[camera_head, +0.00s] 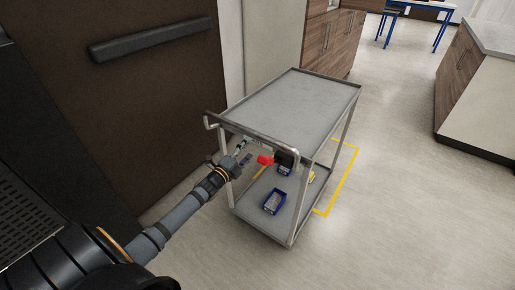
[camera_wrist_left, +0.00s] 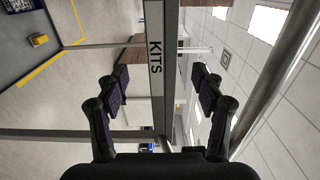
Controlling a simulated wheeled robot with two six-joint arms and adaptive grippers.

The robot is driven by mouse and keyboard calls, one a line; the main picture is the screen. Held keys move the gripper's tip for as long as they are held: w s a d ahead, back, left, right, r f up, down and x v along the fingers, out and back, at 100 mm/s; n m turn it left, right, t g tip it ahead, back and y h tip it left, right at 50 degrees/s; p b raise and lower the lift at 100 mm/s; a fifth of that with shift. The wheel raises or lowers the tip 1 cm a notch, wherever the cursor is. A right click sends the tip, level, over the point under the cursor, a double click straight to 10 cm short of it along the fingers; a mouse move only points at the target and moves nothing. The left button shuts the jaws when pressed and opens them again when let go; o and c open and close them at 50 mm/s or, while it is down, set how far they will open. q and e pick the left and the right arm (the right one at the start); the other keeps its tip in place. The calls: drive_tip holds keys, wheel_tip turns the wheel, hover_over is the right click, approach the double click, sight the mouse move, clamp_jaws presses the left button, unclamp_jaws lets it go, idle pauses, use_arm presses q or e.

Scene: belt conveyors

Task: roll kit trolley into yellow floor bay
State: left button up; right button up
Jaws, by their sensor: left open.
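The kit trolley (camera_head: 300,105) is a grey metal cart with two shelves and a push handle (camera_head: 256,137) at its near end. My left gripper (camera_head: 243,146) is at that handle end, below the top shelf. In the left wrist view, its open fingers (camera_wrist_left: 160,86) lie on either side of a pale trolley bar lettered KITS (camera_wrist_left: 156,55). I cannot tell whether either finger touches it. The yellow floor bay (camera_head: 348,168) shows as taped lines beside and behind the trolley, which hides part of it. My right gripper is not in view.
The lower shelf (camera_head: 248,213) carries a blue bin (camera_head: 274,201) and other small items. A dark wall or cabinet (camera_head: 140,90) stands close on the left. A wood-front counter (camera_head: 465,80) stands at right. The floor (camera_head: 400,200) on the right is clear.

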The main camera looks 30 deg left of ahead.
sight(258, 141)
use_arm(q)
drive_tip(key=w+p, duration=0.3)
drive_tip(key=w, duration=0.1)
drive_tip(key=shift+d+p, duration=0.3)
drive_tip(key=shift+d, duration=0.05)
drive_tip(key=w+b, duration=0.1)
drive_tip(key=w, duration=0.2)
drive_tip(key=shift+w+d, duration=0.1)
drive_tip(key=shift+w, duration=0.15)
drive_tip(key=shift+w+r, duration=0.1)
drive_tip(key=shift+w, duration=0.1)
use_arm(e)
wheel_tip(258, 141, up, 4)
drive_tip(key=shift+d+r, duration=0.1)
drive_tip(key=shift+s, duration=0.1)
use_arm(q)
drive_tip(key=shift+c, duration=1.1)
drive_tip(key=c, duration=1.2)
clamp_jaws()
